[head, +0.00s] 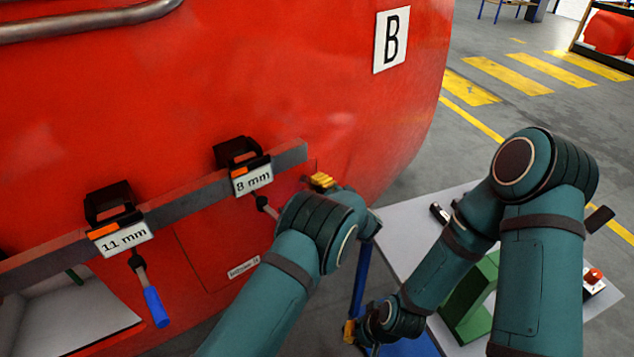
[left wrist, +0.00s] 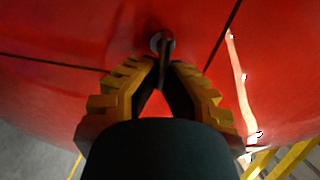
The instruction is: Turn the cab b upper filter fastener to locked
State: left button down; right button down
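The cab's upper filter fastener shows in the left wrist view as a small round grey head with a dark upright tab (left wrist: 165,45) on the red panel. My left gripper (left wrist: 165,68) has its yellow-backed fingers drawn together at the tips around the tab's lower end. In the head view my left gripper (head: 320,181) is close against the red cab (head: 300,100), right of the 8 mm holder, and the fastener is mostly hidden there. My right gripper (head: 350,331) is low, near the table; its fingers are mostly hidden behind its wrist.
A grey rail (head: 190,203) crosses the cab with holders marked 11 mm (head: 120,237) and 8 mm (head: 252,178). A blue-handled tool (head: 155,306) hangs from the left one. A grey table (head: 408,240) with a green block (head: 470,300) stands at the right.

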pick_arm(q)
jog(key=shift+a+m, duration=0.1)
jog(key=shift+m, duration=0.2)
jog(key=c, duration=1.1)
grip_release()
jog(key=v, duration=1.2)
jog(key=shift+f, duration=0.1)
